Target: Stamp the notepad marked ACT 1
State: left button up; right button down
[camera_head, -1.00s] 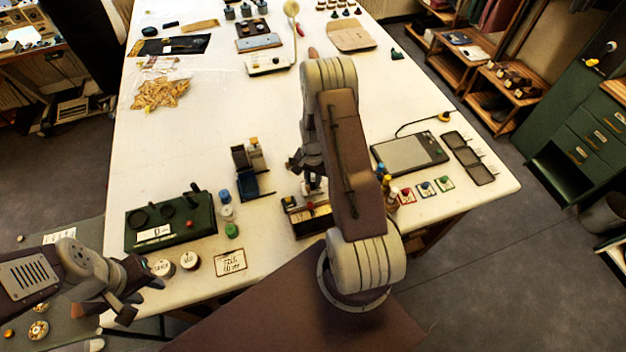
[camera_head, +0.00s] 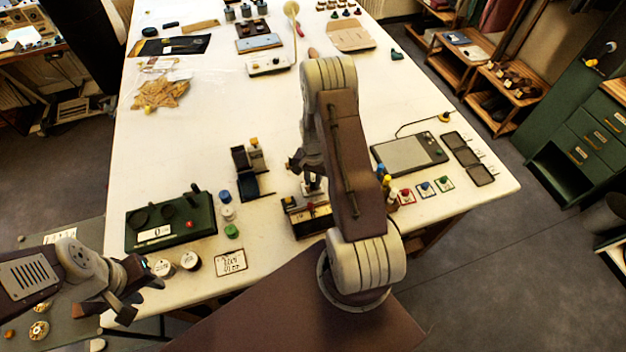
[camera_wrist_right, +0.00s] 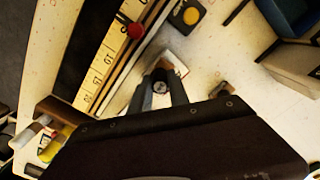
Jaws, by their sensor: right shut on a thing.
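My right gripper (camera_head: 312,186) is at the middle of the table's near part, partly hidden behind my right arm. In the right wrist view its fingers (camera_wrist_right: 160,92) are shut on a small round-topped dark thing, which looks like a stamp (camera_wrist_right: 160,87). A small white sheet or pad (camera_wrist_right: 178,64) shows just beyond the fingertips; no marking on it is readable, and I cannot tell whether the held thing touches it. My left gripper (camera_head: 142,292) is open and empty at the table's near left corner. I cannot make out the words ACT 1 anywhere.
A long box with a ruler-like scale (camera_wrist_right: 97,80) lies close beside the right gripper. A green machine (camera_head: 170,222), small round tubs (camera_head: 190,261) and a lettered card (camera_head: 231,262) are at the left. A grey tablet (camera_head: 408,152) lies right. The table's middle is clear.

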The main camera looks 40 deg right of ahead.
notch_tip(320, 180, up, 7)
jog(key=p, duration=0.4)
jog(key=shift+f+p, duration=0.15)
jog(key=shift+p, duration=0.15)
jog(key=shift+f, duration=0.1)
